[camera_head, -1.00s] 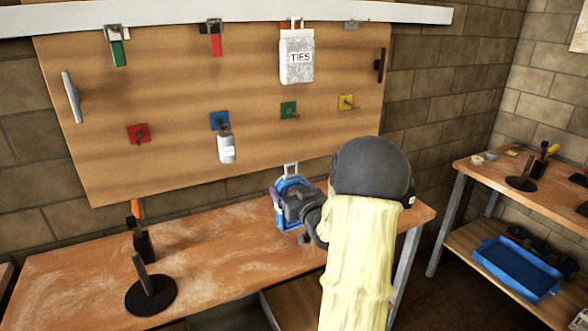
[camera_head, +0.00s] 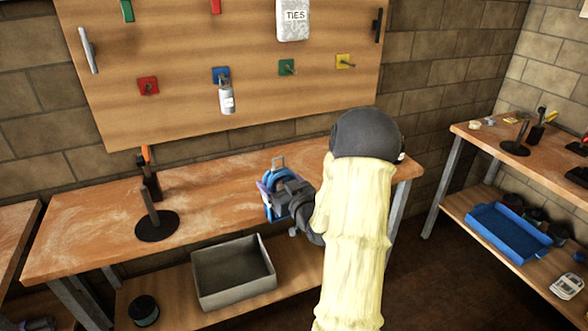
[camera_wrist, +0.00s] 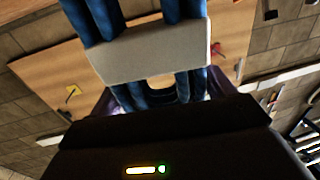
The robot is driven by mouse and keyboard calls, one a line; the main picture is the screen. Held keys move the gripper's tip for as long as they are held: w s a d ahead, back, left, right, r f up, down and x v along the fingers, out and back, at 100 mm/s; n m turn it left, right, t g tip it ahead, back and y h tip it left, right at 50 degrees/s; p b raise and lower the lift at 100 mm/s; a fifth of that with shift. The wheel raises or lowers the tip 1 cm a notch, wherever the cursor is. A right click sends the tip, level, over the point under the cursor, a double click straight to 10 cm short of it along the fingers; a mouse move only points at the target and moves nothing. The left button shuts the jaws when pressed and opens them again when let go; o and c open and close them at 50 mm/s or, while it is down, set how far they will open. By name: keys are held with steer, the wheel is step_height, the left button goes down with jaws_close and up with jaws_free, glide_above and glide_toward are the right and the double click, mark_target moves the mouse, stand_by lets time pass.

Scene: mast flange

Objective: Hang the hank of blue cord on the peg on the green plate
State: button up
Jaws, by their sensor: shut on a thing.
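The hank of blue cord (camera_head: 268,206) is in my gripper (camera_head: 276,193), held over the workbench in the head view and mostly hidden by the gripper. In the wrist view its blue strands (camera_wrist: 97,20) run through a pale band (camera_wrist: 150,52), with the dark gripper body below. My gripper is shut on the hank. The green plate (camera_head: 287,67) with its peg (camera_head: 294,69) is on the wooden board, well above my gripper in the picture. The peg is bare. The green plate cannot be made out in the wrist view.
A bottle (camera_head: 226,98) hangs at the blue plate (camera_head: 220,74), left of the green one. The yellow plate (camera_head: 344,61) is to its right, and a TIES bag (camera_head: 293,20) hangs above. A stand (camera_head: 156,226) is on the workbench (camera_head: 90,225); a grey bin (camera_head: 234,272) sits below.

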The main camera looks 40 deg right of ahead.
steer(key=a+f+n+y, duration=0.1)
steer(key=a+f+y, duration=0.1)
steer(key=a+f, duration=0.3)
steer(key=a+f+n+y, duration=0.1)
steer(key=a+f+y, duration=0.1)
steer(key=a+f, duration=0.4)
steer(key=a+f+n+y, duration=0.2)
steer(key=a+f, duration=0.3)
steer(key=a, duration=0.8)
steer(key=shift+s+a+f+g+y, duration=0.1)
steer(key=shift+s+f+g+y, duration=0.1)
steer(key=shift+g+y, duration=0.2)
steer(key=shift+c, duration=0.2)
steer(key=shift+a, duration=0.25)
